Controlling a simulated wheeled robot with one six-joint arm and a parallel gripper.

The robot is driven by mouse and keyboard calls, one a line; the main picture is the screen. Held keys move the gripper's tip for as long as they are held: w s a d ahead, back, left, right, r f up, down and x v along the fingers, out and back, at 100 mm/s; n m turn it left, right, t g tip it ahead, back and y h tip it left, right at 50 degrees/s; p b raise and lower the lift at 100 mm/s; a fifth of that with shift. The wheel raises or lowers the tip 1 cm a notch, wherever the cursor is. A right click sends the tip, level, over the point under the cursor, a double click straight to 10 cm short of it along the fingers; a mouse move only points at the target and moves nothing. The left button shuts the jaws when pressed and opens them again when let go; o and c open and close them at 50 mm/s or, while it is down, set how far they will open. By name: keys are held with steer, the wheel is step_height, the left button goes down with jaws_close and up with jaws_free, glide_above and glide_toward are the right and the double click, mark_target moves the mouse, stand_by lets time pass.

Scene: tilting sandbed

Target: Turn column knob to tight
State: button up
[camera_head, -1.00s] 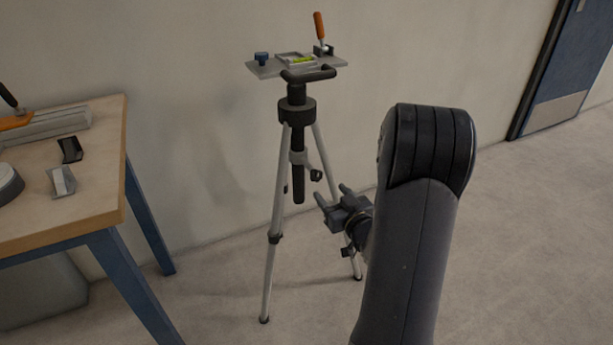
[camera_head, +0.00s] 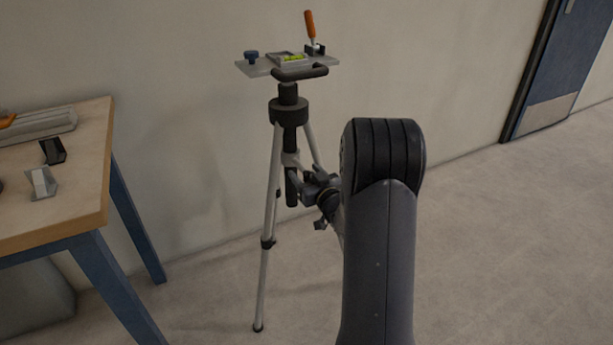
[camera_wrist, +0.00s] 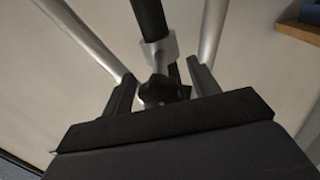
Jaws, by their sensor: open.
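The tripod (camera_head: 289,110) stands by the wall with its head plate level at the top. Its dark centre column (camera_head: 291,188) runs down between the legs. In the wrist view the black lobed column knob (camera_wrist: 160,88) sits on a short stem from a grey collar (camera_wrist: 158,50) around the column. My gripper (camera_wrist: 160,84) is open, with one finger on each side of the knob. I cannot tell whether either finger touches it. In the head view my gripper (camera_head: 301,184) is at the column below the tripod's shoulder, and it hides the knob.
A wooden table with blue legs (camera_head: 90,200) stands at the left with small blocks (camera_head: 42,183) on it. The tilting plate (camera_head: 252,68) on top carries a green level and an orange-handled clamp (camera_head: 310,26). The floor at right is clear.

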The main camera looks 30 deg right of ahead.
steer(key=c, duration=1)
steer(key=shift+m, duration=0.4)
steer(key=m+p, duration=0.2)
steer(key=m, duration=0.2)
steer(key=shift+r, duration=0.1)
steer(key=m+p, duration=0.2)
steer(key=m, duration=0.3)
steer(key=m+p, duration=0.2)
steer(key=m, duration=0.3)
steer(key=m+p, duration=0.2)
steer(key=m, duration=0.3)
